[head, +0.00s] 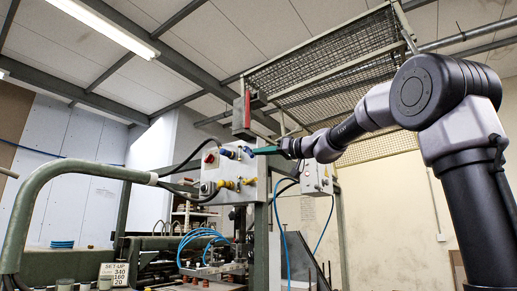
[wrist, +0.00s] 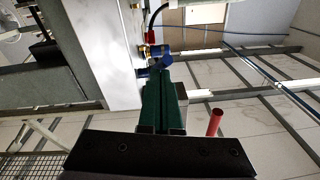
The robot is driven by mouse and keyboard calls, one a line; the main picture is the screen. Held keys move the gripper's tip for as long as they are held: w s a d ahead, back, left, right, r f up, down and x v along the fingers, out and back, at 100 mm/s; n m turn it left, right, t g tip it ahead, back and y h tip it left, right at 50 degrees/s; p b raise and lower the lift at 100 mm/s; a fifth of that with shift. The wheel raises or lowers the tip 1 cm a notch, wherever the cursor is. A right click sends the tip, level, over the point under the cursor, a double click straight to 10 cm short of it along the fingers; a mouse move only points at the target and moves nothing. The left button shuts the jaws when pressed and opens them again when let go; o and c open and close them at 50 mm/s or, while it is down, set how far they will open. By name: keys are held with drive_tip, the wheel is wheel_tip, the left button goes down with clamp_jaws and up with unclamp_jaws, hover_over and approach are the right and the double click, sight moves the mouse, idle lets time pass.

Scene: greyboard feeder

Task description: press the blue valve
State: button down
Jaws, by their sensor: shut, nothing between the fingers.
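The blue valve (head: 246,151) sits at the upper right of a grey control box in the head view. In the wrist view the blue valve (wrist: 166,62) shows just beyond my fingertips, beside a brass fitting. My gripper (head: 257,151) has green fingers that reach in from the right to the valve. In the wrist view the fingers of my gripper (wrist: 161,75) are shut together with nothing between them. The tips are at or very near the valve; I cannot tell whether they touch. The fingertips partly hide the valve.
The grey control box (head: 208,187) carries a red knob (head: 209,158) and yellow fittings (head: 227,184). A second grey box (head: 316,174) stands to its right. A red fixture (head: 242,112) is above the fingers. A green curved pipe (head: 85,167) is at left.

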drive_tip(key=shift+w+a+f, duration=0.15)
drive_tip(key=shift+a+f, duration=0.05)
drive_tip(key=shift+f, duration=0.25)
drive_tip(key=shift+w+a+f, duration=0.1)
drive_tip(key=shift+a+f, duration=0.05)
drive_tip(key=shift+f, duration=0.25)
drive_tip(key=shift+w+a+f, duration=0.1)
drive_tip(key=shift+f, duration=0.15)
drive_tip(key=shift+w+a+f+t+y, duration=0.25)
drive_tip(key=shift+f+t+y, duration=0.15)
drive_tip(key=shift+y, duration=0.3)
drive_tip(key=shift+w+a+f, duration=0.15)
drive_tip(key=shift+a+f, duration=0.15)
drive_tip(key=shift+w+a+f+t+y, duration=0.3)
drive_tip(key=shift+t+y, duration=0.1)
drive_tip(key=shift+y, duration=0.3)
drive_tip(key=shift+w+a, duration=0.15)
drive_tip(key=shift+a, duration=0.05)
